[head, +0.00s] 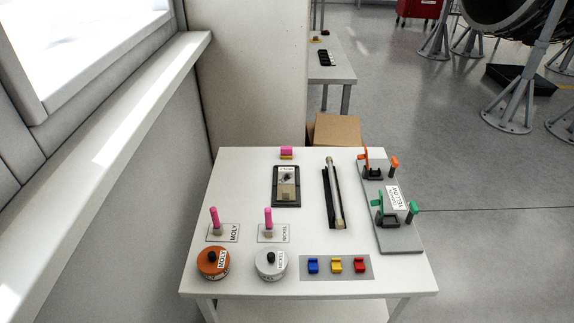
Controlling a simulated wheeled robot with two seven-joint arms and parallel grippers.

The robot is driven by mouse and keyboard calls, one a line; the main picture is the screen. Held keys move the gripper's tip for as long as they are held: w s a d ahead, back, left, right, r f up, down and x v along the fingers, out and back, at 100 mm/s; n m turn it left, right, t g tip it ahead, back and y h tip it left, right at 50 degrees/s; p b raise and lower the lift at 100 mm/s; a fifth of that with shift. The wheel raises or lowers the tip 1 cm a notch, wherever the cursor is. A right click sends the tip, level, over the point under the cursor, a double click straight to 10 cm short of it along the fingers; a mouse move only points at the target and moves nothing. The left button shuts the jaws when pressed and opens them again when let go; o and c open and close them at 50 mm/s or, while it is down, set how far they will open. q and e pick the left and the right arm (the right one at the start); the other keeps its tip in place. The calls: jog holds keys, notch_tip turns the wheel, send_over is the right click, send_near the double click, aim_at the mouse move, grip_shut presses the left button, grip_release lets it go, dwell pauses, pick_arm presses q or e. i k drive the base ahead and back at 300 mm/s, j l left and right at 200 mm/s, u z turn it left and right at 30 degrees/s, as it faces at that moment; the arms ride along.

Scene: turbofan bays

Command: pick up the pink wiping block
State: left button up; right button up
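Two upright pink sticks, one by the MOLY label (214,218) and one by the NICKEL label (268,217), are also pink but are a different shape. Neither of my grippers is in the head view.
An orange tin (207,270) and a white tin (265,272) stand at the front left. A grey strip (320,276) holds blue, yellow and red clips. A black holder with a rod (333,195) and a grey fixture board (400,235) are on the right. A cardboard box (336,130) stands behind the table.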

aim_at(286, 152)
jog(key=l+u, duration=0.1)
jog(key=l, duration=0.4)
jog(key=k+l, duration=0.1)
jog(key=l, duration=0.4)
jog(key=k+l+u, duration=0.15)
jog(key=l, duration=0.9)
jog(key=k+l+u, duration=0.15)
jog(key=l, duration=0.3)
jog(key=i+l+u, duration=0.15)
jog(key=l, duration=0.45)
jog(key=i+l+u, duration=0.2)
jog(key=l, duration=0.4)
jog(key=l+u, duration=0.15)
jog(key=l, duration=0.5)
jog(key=i+l+u, duration=0.15)
jog(key=i+l, duration=0.2)
jog(key=i+l+u, duration=0.15)
jog(key=i+l, duration=0.15)
jog(key=l, duration=0.2)
jog(key=i+l+u, duration=0.15)
jog(key=i+l, duration=0.15)
jog(key=l, duration=0.15)
jog(key=i+l, duration=0.2)
jog(key=i+j+u, duration=0.05)
jog(key=i, duration=0.05)
